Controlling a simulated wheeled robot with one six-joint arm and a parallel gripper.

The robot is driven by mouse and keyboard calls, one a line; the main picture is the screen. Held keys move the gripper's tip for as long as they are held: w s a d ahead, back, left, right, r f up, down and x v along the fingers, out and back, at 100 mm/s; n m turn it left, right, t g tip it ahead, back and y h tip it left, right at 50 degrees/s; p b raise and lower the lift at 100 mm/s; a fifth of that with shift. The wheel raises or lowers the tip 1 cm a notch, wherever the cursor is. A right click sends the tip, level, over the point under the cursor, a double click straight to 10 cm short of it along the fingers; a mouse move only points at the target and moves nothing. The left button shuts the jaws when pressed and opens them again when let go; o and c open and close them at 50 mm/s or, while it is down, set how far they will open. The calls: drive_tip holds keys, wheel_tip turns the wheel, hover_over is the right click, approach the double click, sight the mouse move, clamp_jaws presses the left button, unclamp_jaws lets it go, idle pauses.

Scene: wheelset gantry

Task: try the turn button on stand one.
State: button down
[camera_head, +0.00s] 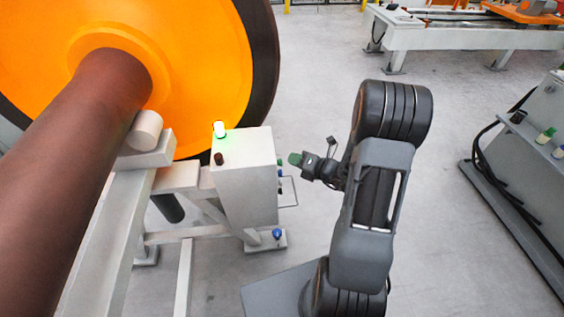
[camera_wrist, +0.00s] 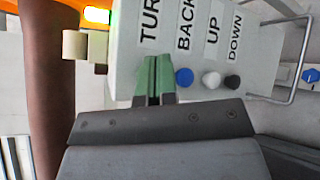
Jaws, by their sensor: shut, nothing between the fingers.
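The grey control box (camera_head: 243,165) stands beside the large wheel, with its buttons on its right face. The wrist view shows the panel (camera_wrist: 262,50) labelled TURN, BACK, UP and DOWN. A blue button (camera_wrist: 184,77) is by BACK, a white one (camera_wrist: 211,79) by UP and a black one (camera_wrist: 232,82) by DOWN. My gripper (camera_head: 295,159) is shut and empty, its green fingertips (camera_wrist: 154,78) in line with the TURN label. They hide the spot below that label in the wrist view. In the head view, a narrow gap seems to separate the tips from the box; contact is unclear.
A lit green lamp (camera_head: 219,130) and a dark red knob (camera_head: 219,159) are on the box top. A wire guard (camera_head: 296,191) sticks out from the button face. The orange wheel (camera_head: 205,55) and brown axle (camera_head: 65,170) fill the left. Open floor lies right of my arm.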

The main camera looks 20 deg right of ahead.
drive_tip(key=shift+a, duration=0.1)
idle(0.6)
drive_tip(key=shift+a, duration=0.3)
drive_tip(key=shift+w+a, duration=0.15)
drive_tip(key=shift+a, duration=0.35)
idle(0.7)
drive_tip(key=shift+d, duration=0.2)
idle(1.0)
drive_tip(key=shift+s+d+p, duration=0.2)
drive_tip(key=shift+d+p, duration=0.15)
drive_tip(key=shift+d, duration=0.35)
drive_tip(key=shift+s+d+p, duration=0.25)
drive_tip(key=shift+d+p, duration=0.05)
drive_tip(key=shift+d, duration=0.95)
drive_tip(key=shift+s+d+p, duration=0.2)
drive_tip(key=shift+d+p, duration=0.05)
drive_tip(key=shift+d, duration=1)
